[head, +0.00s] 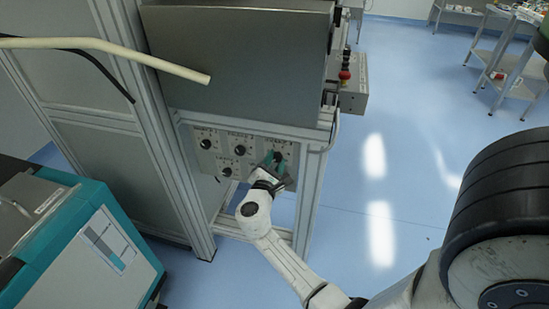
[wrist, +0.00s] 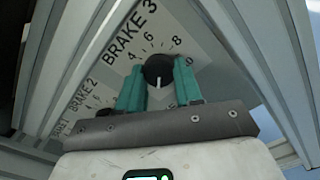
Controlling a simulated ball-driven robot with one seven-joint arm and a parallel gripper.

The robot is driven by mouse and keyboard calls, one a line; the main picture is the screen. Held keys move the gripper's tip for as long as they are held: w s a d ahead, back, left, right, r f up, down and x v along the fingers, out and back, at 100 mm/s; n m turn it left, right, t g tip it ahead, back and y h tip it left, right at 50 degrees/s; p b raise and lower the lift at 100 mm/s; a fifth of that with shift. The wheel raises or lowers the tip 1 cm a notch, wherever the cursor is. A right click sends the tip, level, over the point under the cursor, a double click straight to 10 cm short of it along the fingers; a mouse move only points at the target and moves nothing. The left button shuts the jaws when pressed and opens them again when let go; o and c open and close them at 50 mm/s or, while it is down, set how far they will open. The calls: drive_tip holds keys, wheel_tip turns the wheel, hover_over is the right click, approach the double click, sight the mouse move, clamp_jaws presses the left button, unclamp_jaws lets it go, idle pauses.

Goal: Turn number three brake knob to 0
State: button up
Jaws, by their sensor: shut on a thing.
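The brake 3 knob (wrist: 158,68) is round and black, under the printed label BRAKE 3 in the wrist view. Its white pointer line points toward the bottom of that picture, away from the visible 4, 6 and 8. My gripper (wrist: 160,86) has its two teal fingers on either side of the knob and is shut on it. The lower part of the dial scale is hidden by the fingers and the gripper body. In the head view my gripper (head: 276,163) is at the right end of the knob panel (head: 213,160), largely covering the knob there.
Several other black knobs sit on the panel to the left, one of them at its upper left (head: 206,143). Metal frame posts (head: 312,195) stand close on the right. A teal and grey cabinet (head: 110,240) is at lower left. Blue floor (head: 400,160) is open on the right.

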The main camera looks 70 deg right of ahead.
drive_tip(key=shift+f+n, duration=0.1)
drive_tip(key=shift+n, duration=0.5)
drive_tip(key=shift+p, duration=0.3)
drive_tip(key=o, duration=1)
drive_tip(key=shift+o, duration=0.2)
drive_tip(key=shift+a, duration=0.1)
drive_tip(key=a, duration=1)
drive_tip(key=shift+s+a, duration=0.35)
drive_tip(key=shift+s, duration=0.05)
drive_tip(key=shift+p, duration=0.3)
